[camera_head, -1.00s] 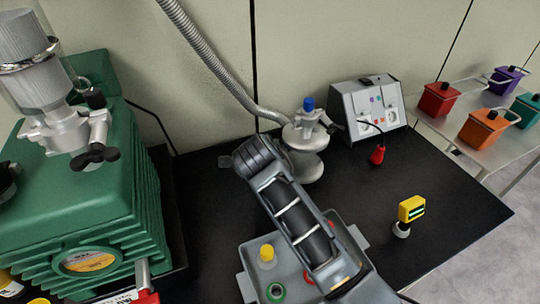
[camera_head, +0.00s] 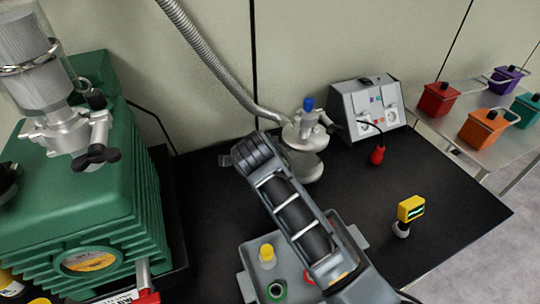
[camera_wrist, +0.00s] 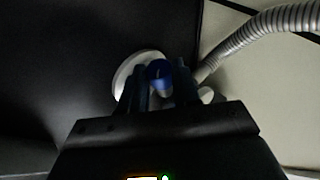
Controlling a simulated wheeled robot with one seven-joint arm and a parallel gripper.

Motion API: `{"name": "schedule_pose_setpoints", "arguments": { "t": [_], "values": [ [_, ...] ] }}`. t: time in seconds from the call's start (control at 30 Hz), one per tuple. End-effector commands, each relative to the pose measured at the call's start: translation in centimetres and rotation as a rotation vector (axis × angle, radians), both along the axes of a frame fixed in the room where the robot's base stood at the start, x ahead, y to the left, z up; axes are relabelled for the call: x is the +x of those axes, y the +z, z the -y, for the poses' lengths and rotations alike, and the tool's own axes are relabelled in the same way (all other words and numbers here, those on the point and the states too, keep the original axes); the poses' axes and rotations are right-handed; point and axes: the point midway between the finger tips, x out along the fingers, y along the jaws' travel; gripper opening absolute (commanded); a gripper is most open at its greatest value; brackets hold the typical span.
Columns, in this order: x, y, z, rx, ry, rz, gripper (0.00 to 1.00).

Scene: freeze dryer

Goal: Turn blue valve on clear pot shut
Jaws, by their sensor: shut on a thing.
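The clear pot (camera_head: 304,165) stands at the back of the black table, looking pale grey, with metal fittings on top. A blue valve (camera_head: 308,104) sticks up at its top in the head view. In the wrist view, a blue knob (camera_wrist: 158,73) sits between the two dark fingers of my gripper (camera_wrist: 160,83), in front of the pale round top of the pot (camera_wrist: 138,66). My gripper is shut on this knob. In the head view my arm hides the fingers and the left side of the pot, so the grip and the valve's angle cannot be read there.
A ribbed grey hose (camera_head: 215,62) runs from the pot up the wall. A grey control box (camera_head: 368,108) stands right of the pot, with a red plug (camera_head: 377,155) near it. A green pump (camera_head: 80,190) is at left.

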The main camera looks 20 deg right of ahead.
Motion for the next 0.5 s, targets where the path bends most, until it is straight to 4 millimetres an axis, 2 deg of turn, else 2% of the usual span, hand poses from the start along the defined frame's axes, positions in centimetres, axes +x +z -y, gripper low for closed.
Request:
{"name": "schedule_pose_setpoints", "arguments": {
  "t": [0.27, 0.5],
  "values": [
    [0.4, 0.54, -0.08, 0.0, 0.0, -0.161, 0.01],
    [0.84, 0.56, -0.12, 0.001, 0.001, -0.38, 0.01]
  ]
}}
